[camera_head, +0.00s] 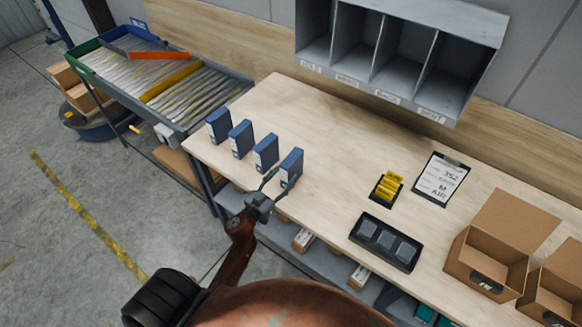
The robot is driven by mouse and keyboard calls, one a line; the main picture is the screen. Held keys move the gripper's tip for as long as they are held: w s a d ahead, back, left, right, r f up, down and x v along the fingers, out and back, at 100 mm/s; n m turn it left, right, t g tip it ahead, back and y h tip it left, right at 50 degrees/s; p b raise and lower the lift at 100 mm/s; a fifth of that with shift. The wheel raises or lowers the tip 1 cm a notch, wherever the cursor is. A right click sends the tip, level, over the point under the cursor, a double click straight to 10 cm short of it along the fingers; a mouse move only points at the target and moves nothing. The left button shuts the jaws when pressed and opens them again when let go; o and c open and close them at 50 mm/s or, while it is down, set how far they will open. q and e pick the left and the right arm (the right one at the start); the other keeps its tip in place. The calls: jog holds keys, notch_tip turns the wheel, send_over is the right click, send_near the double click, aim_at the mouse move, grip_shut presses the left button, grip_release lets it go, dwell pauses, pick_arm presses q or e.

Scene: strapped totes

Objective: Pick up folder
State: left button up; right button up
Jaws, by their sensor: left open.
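Several blue folders stand upright in a row on the left part of the wooden table (330,140). From left to right, they include a leftmost folder (218,126), a second folder (240,139), a third folder (265,152) and the rightmost folder (292,166). My left gripper (275,184) is open at the table's front edge, by the lower part of the rightmost folder. One finger overlaps that folder in the picture; I cannot tell whether it touches. My right gripper is not in view.
A grey pigeonhole shelf (398,50) hangs above the back. A clipboard (441,180), yellow item (388,186), black button box (385,242) and open cardboard boxes (500,245) occupy the right. A bin of sleeves (160,75) stands left. The table's middle is clear.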

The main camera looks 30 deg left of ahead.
aim_at(292, 167)
pick_arm(q)
jog(key=w, duration=0.6)
jog(key=shift+d+f, duration=0.1)
jog(key=shift+d, duration=0.1)
jog(key=shift+c, duration=0.5)
grip_shut()
